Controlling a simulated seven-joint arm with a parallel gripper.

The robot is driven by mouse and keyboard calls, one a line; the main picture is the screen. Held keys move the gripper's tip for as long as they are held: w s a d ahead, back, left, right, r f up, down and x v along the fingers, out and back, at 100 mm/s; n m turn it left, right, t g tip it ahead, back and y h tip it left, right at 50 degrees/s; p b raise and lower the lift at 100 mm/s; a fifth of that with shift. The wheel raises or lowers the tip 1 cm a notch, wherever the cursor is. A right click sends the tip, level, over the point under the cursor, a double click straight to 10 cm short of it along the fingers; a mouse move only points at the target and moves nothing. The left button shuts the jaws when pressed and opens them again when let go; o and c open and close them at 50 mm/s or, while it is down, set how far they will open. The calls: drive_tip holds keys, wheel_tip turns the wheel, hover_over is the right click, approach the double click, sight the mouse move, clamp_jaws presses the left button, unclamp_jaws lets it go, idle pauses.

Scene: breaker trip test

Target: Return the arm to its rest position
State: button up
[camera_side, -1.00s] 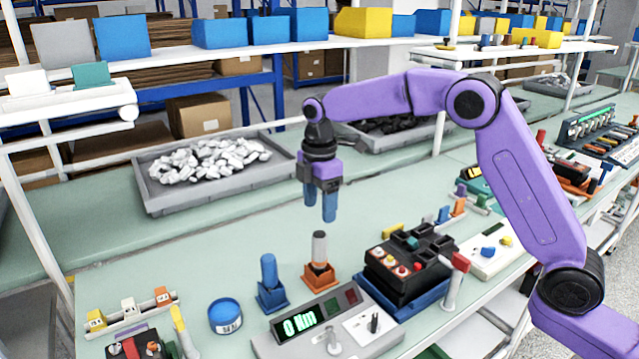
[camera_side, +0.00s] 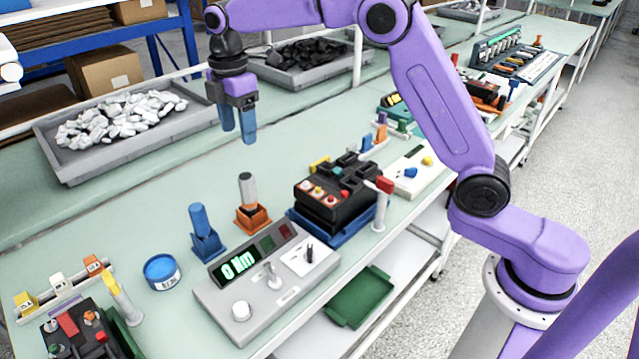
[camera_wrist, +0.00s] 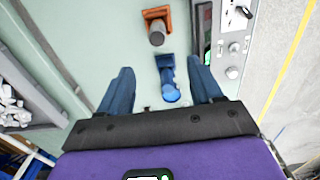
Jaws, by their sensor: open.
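My gripper (camera_side: 238,137) hangs from my purple arm above the pale green bench, its blue fingers pointing down, apart and empty. In the wrist view my gripper (camera_wrist: 160,88) shows the two blue fingers wide apart with nothing held between them. Below it in the side view, a grey-topped tool (camera_side: 247,190) stands upright in an orange holder (camera_side: 254,219). A blue tool (camera_side: 199,219) stands in a blue holder (camera_side: 208,247) beside it. Both also show in the wrist view, the blue tool (camera_wrist: 171,93) and the grey-topped tool (camera_wrist: 156,36).
A black breaker unit (camera_side: 335,195) sits on a blue base, right of the holders. A grey meter box (camera_side: 238,305) with a green display is in front. A blue round tin (camera_side: 162,272) stands left. A tray of white parts (camera_side: 60,165) is behind. Bench between is clear.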

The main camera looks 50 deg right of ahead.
drive_tip(key=s+m, duration=0.3)
drive_tip(key=s, duration=1.6)
drive_tip(key=s+d+f+m, duration=0.1)
drive_tip(key=s+d+f, duration=0.2)
drive_tip(key=s, duration=0.7)
drive_tip(key=s+d+f+m, duration=0.1)
drive_tip(key=s+d+f, duration=0.1)
drive_tip(key=s+d, duration=0.6)
drive_tip(key=shift+s+d+f, duration=0.2)
drive_tip(key=shift+s+f, duration=0.2)
drive_tip(key=shift+s, duration=0.7)
